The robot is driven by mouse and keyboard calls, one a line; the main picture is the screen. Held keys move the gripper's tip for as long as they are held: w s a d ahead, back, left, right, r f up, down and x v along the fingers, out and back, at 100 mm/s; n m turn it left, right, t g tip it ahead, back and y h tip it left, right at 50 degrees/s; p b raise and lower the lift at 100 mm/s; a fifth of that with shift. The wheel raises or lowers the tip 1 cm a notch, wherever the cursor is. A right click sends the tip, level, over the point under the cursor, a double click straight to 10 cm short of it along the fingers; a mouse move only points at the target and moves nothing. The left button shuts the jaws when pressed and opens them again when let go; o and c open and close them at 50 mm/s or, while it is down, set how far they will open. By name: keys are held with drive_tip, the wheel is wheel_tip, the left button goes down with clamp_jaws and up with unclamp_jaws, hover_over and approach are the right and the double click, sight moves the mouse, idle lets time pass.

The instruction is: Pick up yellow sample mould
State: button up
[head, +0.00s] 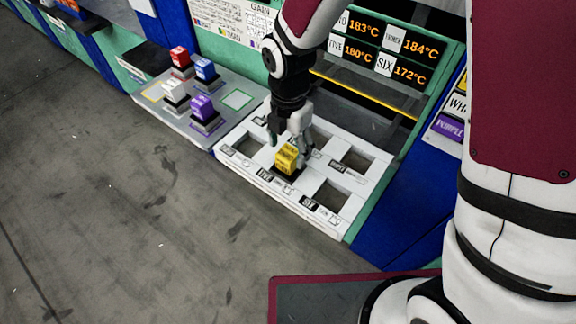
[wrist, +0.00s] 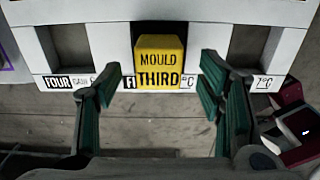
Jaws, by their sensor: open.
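The yellow sample mould (head: 287,158) is a small block standing in the front middle slot of the white slotted panel (head: 262,174). In the wrist view the yellow mould (wrist: 159,62) reads "MOULD THIRD" and shows upright at the top centre. My gripper (head: 289,140) is just behind and above it in the head view. In the wrist view my gripper (wrist: 160,80) is open, with one green-padded finger left of the mould and one right of it. Both fingers look apart from the mould. The mould's base is partly hidden.
A grey tray (head: 150,100) left of the panel holds a red mould (head: 180,57), a blue mould (head: 205,69), a white mould (head: 174,90) and a purple mould (head: 202,107). A temperature display (head: 384,50) stands behind. The other panel slots look empty. The floor in front is clear.

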sight(288, 152)
drive_tip(key=shift+a+f, duration=0.1)
drive_tip(key=shift+f, duration=1.65)
clamp_jaws()
